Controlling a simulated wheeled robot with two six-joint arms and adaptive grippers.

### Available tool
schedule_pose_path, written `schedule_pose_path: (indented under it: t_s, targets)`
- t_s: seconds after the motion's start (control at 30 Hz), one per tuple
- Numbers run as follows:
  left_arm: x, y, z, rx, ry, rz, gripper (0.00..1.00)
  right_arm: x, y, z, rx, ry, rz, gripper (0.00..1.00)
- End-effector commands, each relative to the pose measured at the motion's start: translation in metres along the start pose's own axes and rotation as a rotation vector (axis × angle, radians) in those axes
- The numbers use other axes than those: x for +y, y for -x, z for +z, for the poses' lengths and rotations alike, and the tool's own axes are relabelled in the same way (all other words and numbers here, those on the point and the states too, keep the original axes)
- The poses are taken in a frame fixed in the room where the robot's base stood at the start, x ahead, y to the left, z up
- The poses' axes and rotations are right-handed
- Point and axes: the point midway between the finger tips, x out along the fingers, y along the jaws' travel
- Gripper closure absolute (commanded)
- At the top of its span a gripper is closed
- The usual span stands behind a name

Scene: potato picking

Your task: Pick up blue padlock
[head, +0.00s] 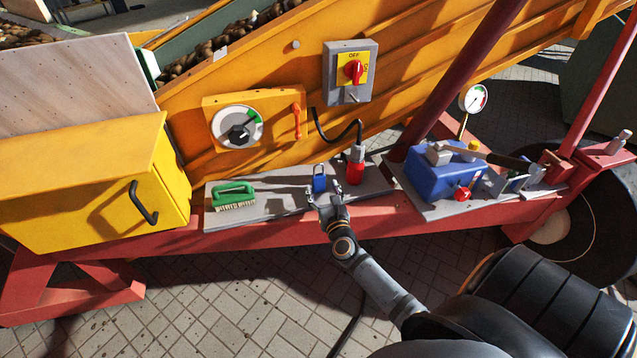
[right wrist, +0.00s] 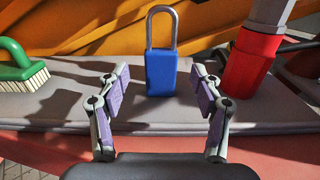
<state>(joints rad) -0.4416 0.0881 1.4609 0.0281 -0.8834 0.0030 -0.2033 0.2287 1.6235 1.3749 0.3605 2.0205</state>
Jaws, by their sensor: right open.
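The blue padlock (head: 320,182) stands upright on a grey shelf plate (head: 275,200), its metal shackle on top. In the right wrist view the padlock (right wrist: 161,72) is straight ahead, just beyond my fingertips and between their lines. My right gripper (head: 325,192) is open, with nothing between its fingers. The open right gripper also shows in the right wrist view (right wrist: 160,92). It comes at the padlock from the front edge of the shelf. My left gripper is not in view.
A green brush (head: 234,194) lies left of the padlock. A red plug (head: 356,168) with a black cable stands close on its right. A blue toolbox (head: 435,176) with a hammer is farther right. A yellow cabinet (head: 80,190) is at the left. The orange machine wall rises behind.

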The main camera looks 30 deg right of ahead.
Motion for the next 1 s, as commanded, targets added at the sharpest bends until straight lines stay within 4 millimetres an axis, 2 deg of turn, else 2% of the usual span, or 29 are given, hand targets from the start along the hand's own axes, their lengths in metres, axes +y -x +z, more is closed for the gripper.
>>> schedule_pose_path:
  t_s: [0.13, 0.4, 0.67, 1.0]
  targets:
    - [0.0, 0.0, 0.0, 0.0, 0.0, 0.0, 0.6, 0.0, -0.007, 0.001, 0.0, 0.001, 0.0, 0.34]
    - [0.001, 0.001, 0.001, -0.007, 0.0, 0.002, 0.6, -0.002, -0.049, 0.002, 0.0, 0.002, 0.0, 0.34]
    - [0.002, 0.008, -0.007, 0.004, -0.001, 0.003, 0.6, -0.001, -0.052, 0.002, 0.002, 0.003, 0.001, 0.34]
    - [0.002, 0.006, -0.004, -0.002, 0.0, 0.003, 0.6, -0.001, -0.052, 0.002, 0.002, 0.002, 0.001, 0.8]
